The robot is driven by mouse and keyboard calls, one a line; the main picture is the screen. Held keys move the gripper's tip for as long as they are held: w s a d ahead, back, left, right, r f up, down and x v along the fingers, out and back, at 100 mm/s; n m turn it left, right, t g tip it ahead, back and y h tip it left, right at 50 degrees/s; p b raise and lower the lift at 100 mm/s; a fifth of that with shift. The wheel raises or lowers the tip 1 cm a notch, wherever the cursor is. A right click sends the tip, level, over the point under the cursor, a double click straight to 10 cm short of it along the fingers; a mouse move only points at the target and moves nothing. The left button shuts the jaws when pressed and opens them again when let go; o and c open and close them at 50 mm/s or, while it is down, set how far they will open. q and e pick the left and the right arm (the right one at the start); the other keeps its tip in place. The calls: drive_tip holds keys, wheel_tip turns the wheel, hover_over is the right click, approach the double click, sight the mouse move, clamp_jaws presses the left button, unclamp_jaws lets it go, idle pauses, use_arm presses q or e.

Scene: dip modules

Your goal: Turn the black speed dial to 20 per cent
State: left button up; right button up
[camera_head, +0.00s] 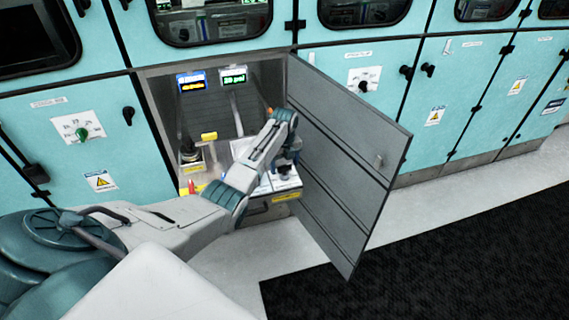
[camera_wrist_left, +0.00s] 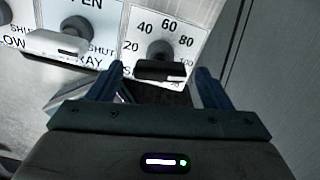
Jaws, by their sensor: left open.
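The black speed dial (camera_wrist_left: 160,70) is in the left wrist view, on a white plate (camera_wrist_left: 185,20) marked 20, 40, 60 and 80. Its bar-shaped handle lies roughly crosswise in that picture; I cannot tell which number it points to. My left gripper (camera_wrist_left: 158,84) is open, with one blue finger on each side of the handle and no clear grip on it. In the head view my left gripper (camera_head: 287,160) is inside the open cabinet bay, over the control panel (camera_head: 262,188), and the dial cannot be made out there.
A white handle (camera_wrist_left: 55,42) on a plate marked OPEN and SHUT is left of the dial. The open grey cabinet door (camera_head: 345,150) stands close to the right of my arm. Two lit displays (camera_head: 234,76) hang at the back of the bay. Grey floor (camera_head: 270,255) lies in front.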

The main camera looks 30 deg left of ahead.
use_arm(q)
drive_tip(key=shift+f, duration=0.15)
drive_tip(key=shift+c, duration=0.4)
use_arm(e)
drive_tip(key=shift+d, duration=0.2)
use_arm(q)
drive_tip(key=c, duration=0.9)
use_arm(e)
drive_tip(key=shift+d+r, duration=0.1)
drive_tip(key=shift+d, duration=0.05)
